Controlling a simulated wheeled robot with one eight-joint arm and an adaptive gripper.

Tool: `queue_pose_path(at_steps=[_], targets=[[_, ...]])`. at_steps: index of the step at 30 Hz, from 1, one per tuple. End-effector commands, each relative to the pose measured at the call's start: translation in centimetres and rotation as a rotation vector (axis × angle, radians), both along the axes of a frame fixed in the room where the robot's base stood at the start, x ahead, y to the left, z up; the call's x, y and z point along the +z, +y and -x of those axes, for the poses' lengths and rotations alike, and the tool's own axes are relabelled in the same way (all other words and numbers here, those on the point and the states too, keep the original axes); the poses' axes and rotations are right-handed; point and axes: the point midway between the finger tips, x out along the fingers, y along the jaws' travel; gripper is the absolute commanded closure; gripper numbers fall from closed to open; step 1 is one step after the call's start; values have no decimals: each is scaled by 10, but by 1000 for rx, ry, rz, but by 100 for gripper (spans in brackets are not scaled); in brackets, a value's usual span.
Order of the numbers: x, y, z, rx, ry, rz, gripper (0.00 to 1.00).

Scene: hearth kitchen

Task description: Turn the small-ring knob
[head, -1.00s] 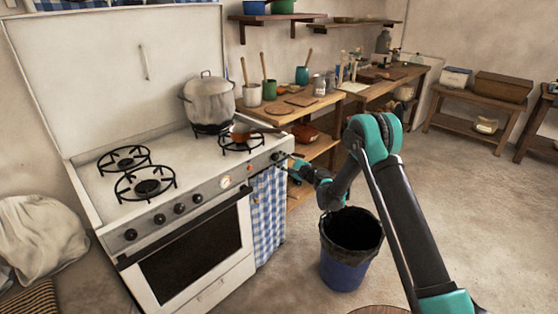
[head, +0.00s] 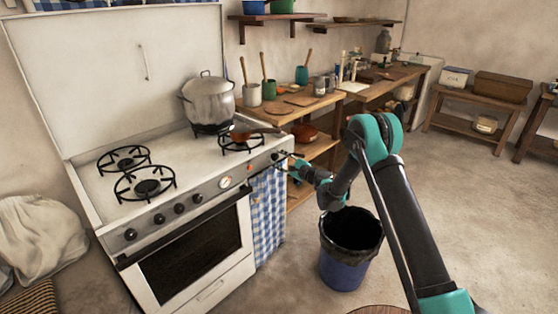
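The white stove (head: 190,240) stands at the left in the head view, with a grey control panel along its front. Several black knobs (head: 180,208) sit on the left part of the panel, and a dial (head: 225,182) and a small red-orange light (head: 249,168) are right of them. A knob at the panel's right end (head: 275,156) is next to my gripper (head: 283,158). My gripper's tip is at or very close to this knob; I cannot tell whether it touches. Its fingers are too small to read.
A large lidded pot (head: 209,102) stands on the stove's back ring. A blue bin (head: 345,270) with a black liner is on the floor below my arm. A checked curtain (head: 268,215) hangs beside the oven. A wooden shelf table (head: 300,106) stands behind. Floor at the right is open.

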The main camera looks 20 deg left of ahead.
Motion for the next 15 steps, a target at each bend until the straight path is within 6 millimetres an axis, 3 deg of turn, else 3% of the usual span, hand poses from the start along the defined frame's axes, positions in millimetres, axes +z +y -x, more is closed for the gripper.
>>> queue_pose_path(at_steps=[10,15], targets=[[1,0,0,1,0,-1,46],[1,-14,5,-2,1,-1,46]])
